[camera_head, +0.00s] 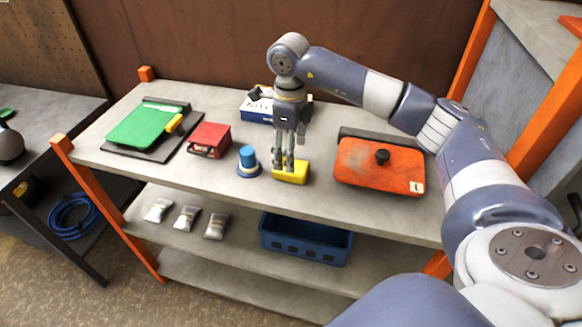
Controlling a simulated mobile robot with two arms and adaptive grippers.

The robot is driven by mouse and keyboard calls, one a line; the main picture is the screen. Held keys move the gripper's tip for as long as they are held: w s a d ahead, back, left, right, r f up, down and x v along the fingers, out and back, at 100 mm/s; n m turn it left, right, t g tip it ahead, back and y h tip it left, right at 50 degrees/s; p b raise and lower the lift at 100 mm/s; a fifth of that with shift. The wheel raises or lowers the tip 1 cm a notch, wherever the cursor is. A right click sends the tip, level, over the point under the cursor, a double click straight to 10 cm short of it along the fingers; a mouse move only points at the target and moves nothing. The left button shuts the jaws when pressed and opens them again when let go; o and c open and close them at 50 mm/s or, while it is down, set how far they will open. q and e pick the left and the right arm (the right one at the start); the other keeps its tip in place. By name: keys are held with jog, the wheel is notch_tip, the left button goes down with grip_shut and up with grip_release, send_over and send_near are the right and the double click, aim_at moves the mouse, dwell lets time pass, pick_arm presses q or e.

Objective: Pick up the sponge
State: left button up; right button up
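A yellow block, which looks like the sponge (297,174), lies on the top shelf near its front edge. My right gripper (284,165) comes down from above, with its fingertips at the left part of the sponge. The fingers overlap the sponge in the picture and hide part of its back. I cannot tell whether they touch it or how far they are closed. My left gripper is not in view.
On the same shelf (330,203) stand a blue cylinder on a round base (247,160), a red box (209,139), a green cover (147,125), an orange cover (381,166) and a blue-white box (257,107). A blue crate (305,241) and several small bags (187,217) are below.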

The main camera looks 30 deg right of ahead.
aim_at(302, 167)
jog(key=shift+f, duration=0.4)
jog(key=f, duration=0.1)
jog(key=f+p, duration=0.2)
jog(key=f, duration=0.1)
jog(key=shift+s, duration=0.35)
jog(key=shift+f, duration=0.2)
jog(key=shift+w, duration=0.1)
jog(key=c, duration=0.9)
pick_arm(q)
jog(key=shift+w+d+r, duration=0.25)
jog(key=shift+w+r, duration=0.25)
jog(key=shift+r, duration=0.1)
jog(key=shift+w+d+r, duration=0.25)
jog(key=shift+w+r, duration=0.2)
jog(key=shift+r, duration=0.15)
pick_arm(e)
jog(key=shift+c, duration=1.2)
